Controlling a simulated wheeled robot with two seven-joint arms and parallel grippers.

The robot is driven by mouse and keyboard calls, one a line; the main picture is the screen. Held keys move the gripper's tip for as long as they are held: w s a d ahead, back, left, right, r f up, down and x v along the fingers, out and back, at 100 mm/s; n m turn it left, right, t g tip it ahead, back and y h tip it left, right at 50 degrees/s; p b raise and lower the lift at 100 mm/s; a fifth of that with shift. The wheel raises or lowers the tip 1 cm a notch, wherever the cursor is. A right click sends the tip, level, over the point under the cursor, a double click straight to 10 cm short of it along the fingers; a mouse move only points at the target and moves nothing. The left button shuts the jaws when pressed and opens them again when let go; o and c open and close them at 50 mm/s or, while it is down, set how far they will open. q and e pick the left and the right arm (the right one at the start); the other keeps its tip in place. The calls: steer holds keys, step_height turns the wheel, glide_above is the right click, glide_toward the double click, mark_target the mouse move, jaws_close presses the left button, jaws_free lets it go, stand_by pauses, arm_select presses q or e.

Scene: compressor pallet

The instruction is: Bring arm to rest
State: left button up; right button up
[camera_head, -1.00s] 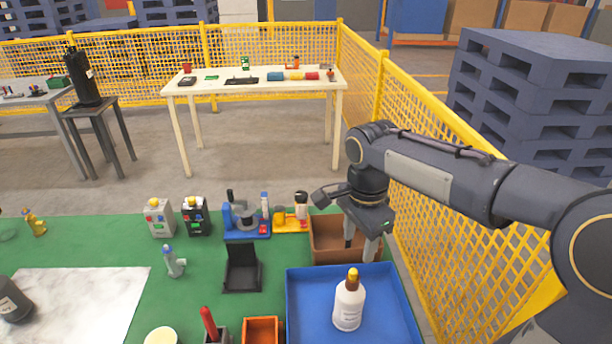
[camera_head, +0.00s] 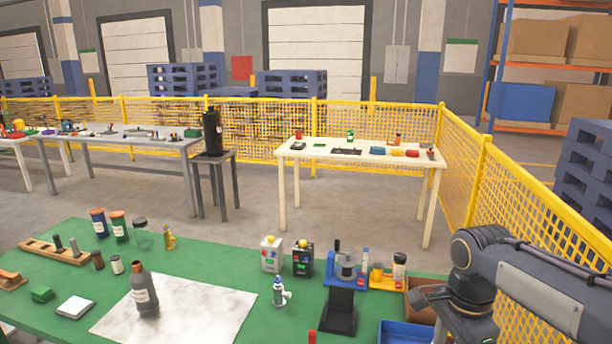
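My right arm (camera_head: 535,295) comes in from the right edge. Its gripper (camera_head: 468,325) points down at the bottom right, over the area of the blue tray (camera_head: 405,333) and the brown bin (camera_head: 420,305). The lower part of the gripper is cut off by the bottom edge, so its opening and anything in it cannot be told. My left arm and gripper are not in view.
The green table (camera_head: 215,243) holds a grey bottle (camera_head: 144,292) on a marble sheet (camera_head: 205,308), two small control boxes, a black stand (camera_head: 340,308) and several bottles. Yellow mesh fencing (camera_head: 515,215) stands close behind my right arm.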

steer(key=s+a+f+n+t+y, duration=0.2)
steer(key=s+n, duration=0.5)
steer(key=s, duration=0.1)
steer(key=s+a+f+n+t+y, duration=0.1)
steer(key=s+f+n+t, duration=0.1)
steer(key=s+n, duration=0.5)
steer(key=shift+s+a+t+y, duration=0.4)
steer(key=shift+s+t, duration=0.25)
steer(key=shift+t, duration=0.15)
steer(key=shift+f, duration=0.1)
